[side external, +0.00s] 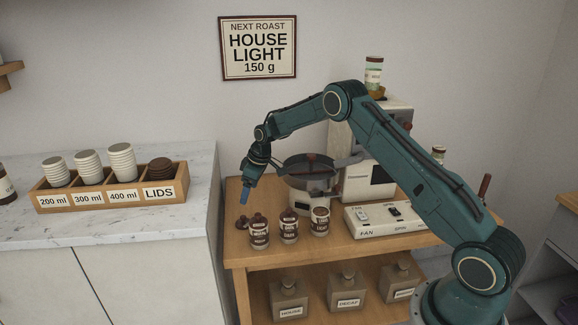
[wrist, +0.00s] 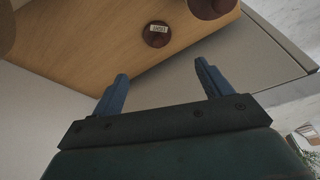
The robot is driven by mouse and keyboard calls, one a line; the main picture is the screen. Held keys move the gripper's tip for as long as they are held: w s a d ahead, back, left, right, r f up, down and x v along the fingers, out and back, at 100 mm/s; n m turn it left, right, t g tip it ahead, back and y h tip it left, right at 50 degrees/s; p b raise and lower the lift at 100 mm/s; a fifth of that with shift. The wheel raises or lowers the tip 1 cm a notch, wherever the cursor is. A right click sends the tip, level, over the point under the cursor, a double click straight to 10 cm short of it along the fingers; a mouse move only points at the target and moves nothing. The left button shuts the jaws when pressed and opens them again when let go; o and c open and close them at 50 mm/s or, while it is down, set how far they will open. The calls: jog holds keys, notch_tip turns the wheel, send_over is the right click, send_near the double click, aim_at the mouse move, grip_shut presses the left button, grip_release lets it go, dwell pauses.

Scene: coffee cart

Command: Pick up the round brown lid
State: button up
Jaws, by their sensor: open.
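A small round brown lid (side external: 242,223) lies on the wooden cart at its left edge, beside the brown-topped jars. In the wrist view a round brown piece with a small white label (wrist: 156,35), likely this lid, lies on the wood beyond the fingertips. A stack of round brown lids (side external: 161,165) also stands in the compartment marked LIDS. My gripper (side external: 244,195) is above the cart's left edge, pointing down. In the wrist view its blue fingers (wrist: 163,75) are apart with nothing between them.
Several jars stand on the cart, the nearest (side external: 259,233) close to the small lid. A roaster pan (side external: 309,168) and a fan switch box (side external: 383,217) are behind and right. The cup rack (side external: 105,197) sits on the marble counter. A gap separates counter and cart.

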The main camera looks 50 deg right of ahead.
aim_at(243, 216)
jog(key=x, duration=0.7)
jog(key=shift+w+a+f, duration=0.1)
jog(key=shift+f, duration=0.2)
jog(key=shift+x, duration=2.65)
jog(key=c, duration=1.1)
